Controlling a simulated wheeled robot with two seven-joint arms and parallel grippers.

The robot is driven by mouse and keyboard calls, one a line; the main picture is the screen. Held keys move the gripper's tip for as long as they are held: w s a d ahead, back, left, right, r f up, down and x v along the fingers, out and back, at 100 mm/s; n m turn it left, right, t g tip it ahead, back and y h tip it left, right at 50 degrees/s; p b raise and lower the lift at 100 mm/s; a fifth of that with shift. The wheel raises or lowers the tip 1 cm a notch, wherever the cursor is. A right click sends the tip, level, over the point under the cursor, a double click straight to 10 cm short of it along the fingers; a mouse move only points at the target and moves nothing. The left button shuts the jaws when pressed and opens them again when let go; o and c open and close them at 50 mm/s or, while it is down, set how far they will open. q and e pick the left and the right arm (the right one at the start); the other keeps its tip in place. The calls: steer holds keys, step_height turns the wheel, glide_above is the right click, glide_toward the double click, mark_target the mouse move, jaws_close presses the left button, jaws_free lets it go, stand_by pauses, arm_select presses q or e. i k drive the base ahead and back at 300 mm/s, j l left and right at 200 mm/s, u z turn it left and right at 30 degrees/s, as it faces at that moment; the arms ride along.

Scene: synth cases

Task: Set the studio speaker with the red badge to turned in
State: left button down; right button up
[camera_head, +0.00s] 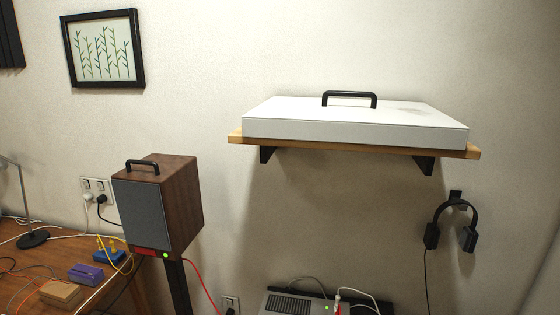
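The studio speaker (142,212) is a brown wooden box with a dark grey front grille and a black handle (142,165) on top. It sits on a dark stand (178,288) at the left of the head view. A red badge (150,251) lies along the bottom of its front, with a small green light (166,255) beside it. The front faces toward the lower left, and a side panel shows on the right. A red cable runs down from behind it. Neither of my grippers shows in this view.
A wooden desk (30,262) at the left holds a lamp (33,238), small coloured boxes and cables. A wall shelf (470,153) carries a white flat case (355,125) with a black handle. Headphones (466,236) hang at the right.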

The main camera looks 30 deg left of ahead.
mark_target(158, 196)
steer(key=k+j+u, duration=0.1)
steer(key=u, duration=1.45)
steer(key=i+j+z, duration=0.1)
steer(key=j, duration=0.25)
